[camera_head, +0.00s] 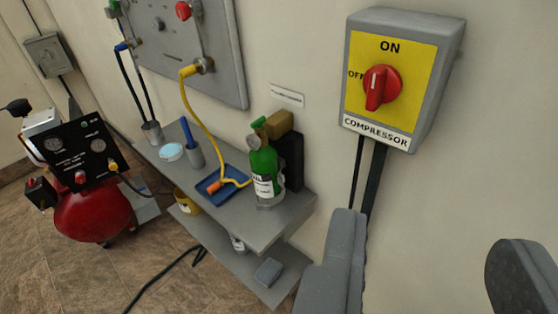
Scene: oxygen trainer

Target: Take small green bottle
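The small green bottle (264,172) stands upright on the grey shelf, at its right end near the wall. It has a white label and a valve with a gauge on top. My gripper (425,255) shows at the lower right with its two fingers wide apart and nothing visible between them. It is to the right of the bottle and apart from it.
A blue tray (207,189) with the yellow hose's orange end lies left of the bottle. A dark holder with a tan block (280,124) stands behind it. The grey shelf (272,220) has a lower level. A compressor switch box (440,60) and a wall panel (225,50) project nearby. A red compressor (92,212) stands left.

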